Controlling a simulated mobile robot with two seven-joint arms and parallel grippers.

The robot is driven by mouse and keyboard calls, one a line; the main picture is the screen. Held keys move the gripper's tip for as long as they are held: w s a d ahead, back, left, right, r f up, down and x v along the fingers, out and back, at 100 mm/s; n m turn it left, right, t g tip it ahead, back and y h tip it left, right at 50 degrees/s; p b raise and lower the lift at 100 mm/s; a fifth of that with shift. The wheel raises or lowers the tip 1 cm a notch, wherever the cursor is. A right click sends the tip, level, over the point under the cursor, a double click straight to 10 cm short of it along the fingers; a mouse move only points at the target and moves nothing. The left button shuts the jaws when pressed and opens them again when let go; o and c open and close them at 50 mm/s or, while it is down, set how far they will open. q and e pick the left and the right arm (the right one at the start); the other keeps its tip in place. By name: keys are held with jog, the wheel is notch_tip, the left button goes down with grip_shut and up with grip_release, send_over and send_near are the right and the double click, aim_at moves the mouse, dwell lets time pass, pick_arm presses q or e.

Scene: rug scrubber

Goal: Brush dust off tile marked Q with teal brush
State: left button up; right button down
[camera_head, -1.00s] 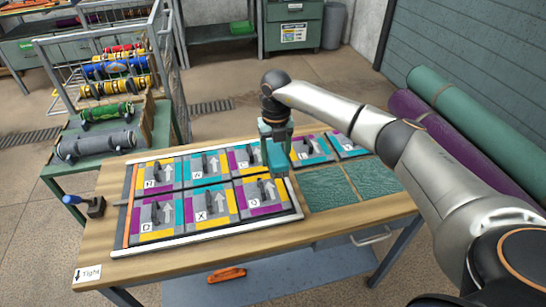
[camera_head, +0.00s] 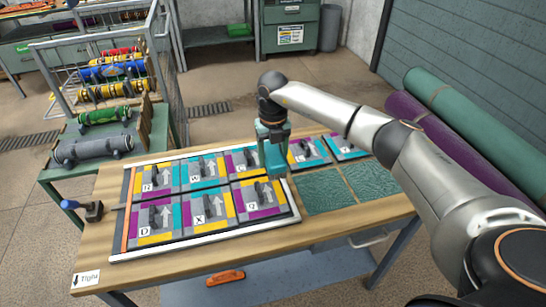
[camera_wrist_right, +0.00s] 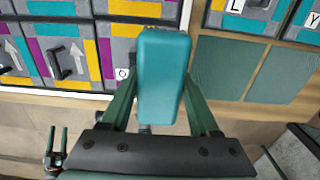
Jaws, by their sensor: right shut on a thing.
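The teal brush (camera_head: 276,158) is held upright in my right gripper (camera_head: 272,133); in the right wrist view, the brush (camera_wrist_right: 163,75) sits between the two green fingers. The tile marked Q (camera_head: 262,208) is the right end of the front row in the white-edged tray. It has purple, yellow and grey patches, a white arrow and a dark upright piece. The brush is over or just behind its far right corner; I cannot tell whether it touches. In the wrist view the brush partly hides this tile (camera_wrist_right: 107,52). Dust is too small to make out. My left gripper is out of view.
More lettered tiles (camera_head: 157,222) fill the tray on the wooden table (camera_head: 112,250). Bare green panels (camera_head: 325,197) lie right of tile Q. A blue-handled tool (camera_head: 82,208) lies at the left edge.

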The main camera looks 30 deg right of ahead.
jog(key=shift+r+p, duration=1.9)
jog(key=shift+r, duration=0.8)
